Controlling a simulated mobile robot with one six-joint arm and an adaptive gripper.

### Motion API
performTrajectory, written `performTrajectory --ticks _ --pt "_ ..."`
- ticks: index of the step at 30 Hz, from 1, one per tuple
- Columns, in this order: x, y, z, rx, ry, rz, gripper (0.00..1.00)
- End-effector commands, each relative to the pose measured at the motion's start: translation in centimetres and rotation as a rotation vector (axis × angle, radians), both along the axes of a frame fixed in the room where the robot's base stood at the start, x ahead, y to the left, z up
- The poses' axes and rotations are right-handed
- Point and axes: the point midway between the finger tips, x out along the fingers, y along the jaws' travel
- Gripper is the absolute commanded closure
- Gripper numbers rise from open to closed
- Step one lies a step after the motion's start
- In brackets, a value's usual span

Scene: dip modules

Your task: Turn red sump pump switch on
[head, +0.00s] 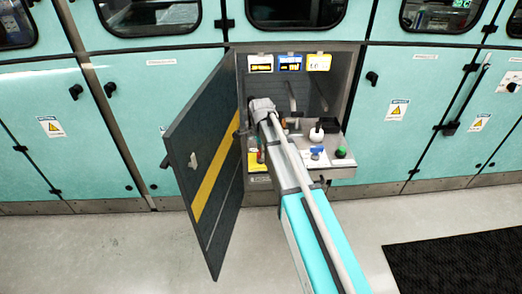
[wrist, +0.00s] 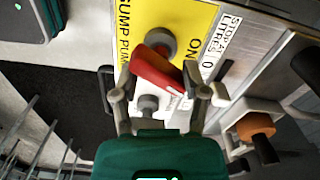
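The red sump pump switch (wrist: 155,72) has a red lever handle lying diagonally in the wrist view. My gripper (wrist: 147,82) is open, with one finger on each side of the red handle. The right finger looks very close to the handle's lower end; I cannot tell whether it touches. In the head view a small red part (head: 261,156) shows beside my arm, above a yellow label (head: 259,167). My wrist hides most of the switch and the fingers there.
The dark cabinet door (head: 206,165) stands open left of my arm. A blue switch (head: 316,153), a green button (head: 341,153) and a black knob (head: 316,134) are on the panel to the right. An orange knob (wrist: 256,125) is right of my gripper. A black mat (head: 460,262) lies on the floor.

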Motion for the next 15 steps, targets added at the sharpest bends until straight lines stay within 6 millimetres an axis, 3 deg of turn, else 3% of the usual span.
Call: performTrajectory --ticks 11,15 --pt "0.0 0.0 0.0 0.003 0.002 -0.244 0.43" --pt "0.0 0.0 1.8 0.002 0.001 -0.238 0.43"
